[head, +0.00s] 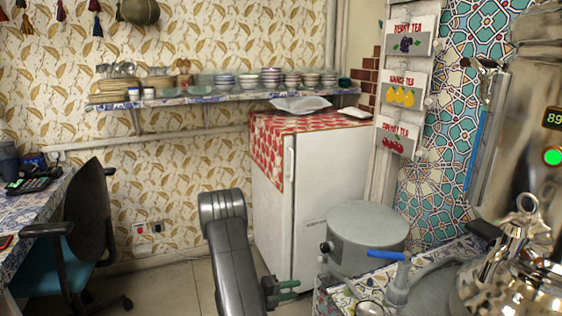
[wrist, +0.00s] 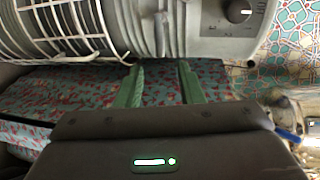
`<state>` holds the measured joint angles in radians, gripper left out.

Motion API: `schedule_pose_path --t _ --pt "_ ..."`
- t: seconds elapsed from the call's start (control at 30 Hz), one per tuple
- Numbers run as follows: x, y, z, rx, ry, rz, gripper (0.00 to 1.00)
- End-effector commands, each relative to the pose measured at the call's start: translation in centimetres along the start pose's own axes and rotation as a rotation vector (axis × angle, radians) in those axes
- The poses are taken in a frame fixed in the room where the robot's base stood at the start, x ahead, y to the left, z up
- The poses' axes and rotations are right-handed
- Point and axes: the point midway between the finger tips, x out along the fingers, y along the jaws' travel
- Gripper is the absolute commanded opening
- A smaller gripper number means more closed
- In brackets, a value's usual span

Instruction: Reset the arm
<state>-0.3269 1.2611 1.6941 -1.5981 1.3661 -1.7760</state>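My gripper (head: 291,289) shows low in the middle of the head view, at the end of my dark grey arm, in front of the white fridge (head: 330,190). In the wrist view its two green fingers (wrist: 163,84) stand apart with a clear gap. Nothing is held between them. Behind the fingers lies a red-and-grey patterned surface (wrist: 70,90). The arm's lower part is cut off by the bottom edge of the head view.
A grey round-lidded drum (head: 367,225) stands right of my gripper, beside a blue-handled tap (head: 385,255) and a shiny metal teapot (head: 515,265). A black chair (head: 88,225) and desk are at left. A wire rack (wrist: 60,30) and a dial (wrist: 238,12) show in the wrist view.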

Motion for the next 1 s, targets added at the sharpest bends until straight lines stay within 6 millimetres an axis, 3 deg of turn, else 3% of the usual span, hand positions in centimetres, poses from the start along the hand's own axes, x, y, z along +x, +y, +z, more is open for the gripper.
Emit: schedule_pose_path --t 0.03,0.73,1.0 --pt "1.3 0.1 -0.3 0.001 0.011 0.000 0.34" --pt "14.0 0.1 -0.4 0.003 0.011 0.000 0.34" --pt "13.6 0.8 -0.2 0.181 -0.030 0.000 0.34"
